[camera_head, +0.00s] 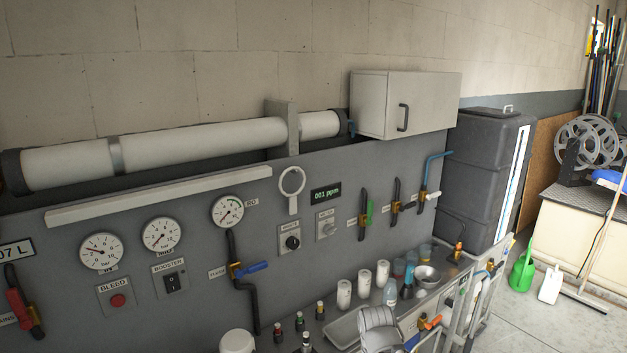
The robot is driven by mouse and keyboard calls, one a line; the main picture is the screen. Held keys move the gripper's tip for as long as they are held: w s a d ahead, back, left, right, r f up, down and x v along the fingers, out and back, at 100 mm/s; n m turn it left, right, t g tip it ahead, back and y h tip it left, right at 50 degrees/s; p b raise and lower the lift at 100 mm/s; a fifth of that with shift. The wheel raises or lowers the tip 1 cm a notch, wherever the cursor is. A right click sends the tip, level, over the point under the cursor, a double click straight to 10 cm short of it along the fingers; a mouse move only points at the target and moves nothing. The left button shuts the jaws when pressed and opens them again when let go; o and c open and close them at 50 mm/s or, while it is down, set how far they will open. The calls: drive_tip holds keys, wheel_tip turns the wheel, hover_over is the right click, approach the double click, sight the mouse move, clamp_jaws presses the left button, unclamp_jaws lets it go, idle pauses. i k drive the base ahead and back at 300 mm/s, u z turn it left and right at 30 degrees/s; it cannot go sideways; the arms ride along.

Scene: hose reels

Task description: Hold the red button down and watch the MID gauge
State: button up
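The red button (118,300) is a round button on a grey plate labelled BLEED, low on the left of the grey panel. Three round white gauges sit above and to its right: a left gauge (101,251), a middle gauge (161,234) and a right gauge (227,211) labelled RO. The left gauge's needle points left and slightly up. My gripper is not in view, and nothing covers the red button.
A BOOSTER switch (171,282) is right of the button. A blue-handled valve (250,268) and a red-handled valve (19,309) flank this area. Bottles and white cups (364,283) stand on the bench below. A white bar (160,195) juts above the gauges.

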sight(119, 300)
drive_tip(key=u, duration=1.5)
